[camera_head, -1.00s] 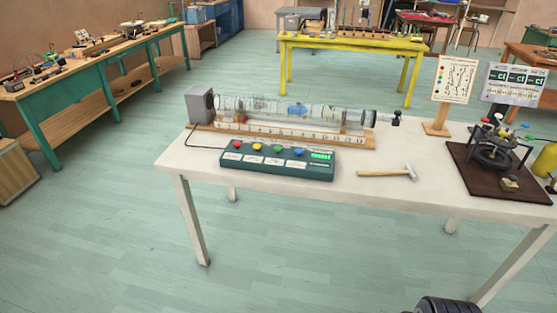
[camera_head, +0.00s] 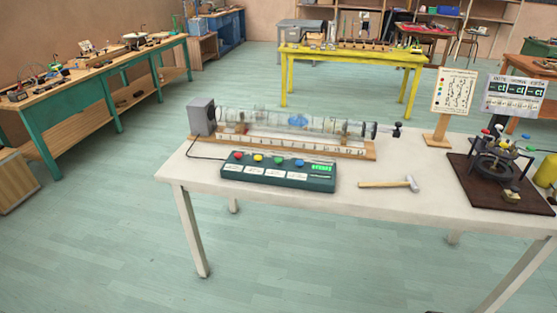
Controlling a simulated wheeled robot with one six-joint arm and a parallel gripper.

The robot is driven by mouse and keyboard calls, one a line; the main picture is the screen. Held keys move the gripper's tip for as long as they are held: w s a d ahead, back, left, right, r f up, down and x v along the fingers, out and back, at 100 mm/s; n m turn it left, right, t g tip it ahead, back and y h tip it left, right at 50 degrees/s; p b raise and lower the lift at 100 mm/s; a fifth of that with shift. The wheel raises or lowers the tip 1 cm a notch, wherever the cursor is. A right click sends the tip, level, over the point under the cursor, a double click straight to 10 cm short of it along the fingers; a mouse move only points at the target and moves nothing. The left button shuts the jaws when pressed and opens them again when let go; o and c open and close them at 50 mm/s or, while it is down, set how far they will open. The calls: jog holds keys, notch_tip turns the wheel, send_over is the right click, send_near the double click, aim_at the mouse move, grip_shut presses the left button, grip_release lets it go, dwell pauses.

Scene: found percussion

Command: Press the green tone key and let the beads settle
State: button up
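The green tone key (camera_head: 278,160) is a round button on a dark green control box (camera_head: 279,182), between a yellow key (camera_head: 258,158) and a blue key (camera_head: 298,163). A red key (camera_head: 239,155) is at the left end, and a lit green display (camera_head: 321,167) is at the right. Behind the box, a clear horizontal tube (camera_head: 270,119) lies over a wooden base with a scale. A grey speaker box (camera_head: 201,117) is at its left end. Blue material (camera_head: 298,120) shows inside the tube; single beads are too small to make out. My gripper is not in view.
The white table (camera_head: 215,185) also holds a hammer (camera_head: 390,184), a card on a stand (camera_head: 453,92) and a dark board with a wheel device (camera_head: 492,170). A yellow table (camera_head: 350,56) and a green bench (camera_head: 110,80) stand behind. Floor in front is clear.

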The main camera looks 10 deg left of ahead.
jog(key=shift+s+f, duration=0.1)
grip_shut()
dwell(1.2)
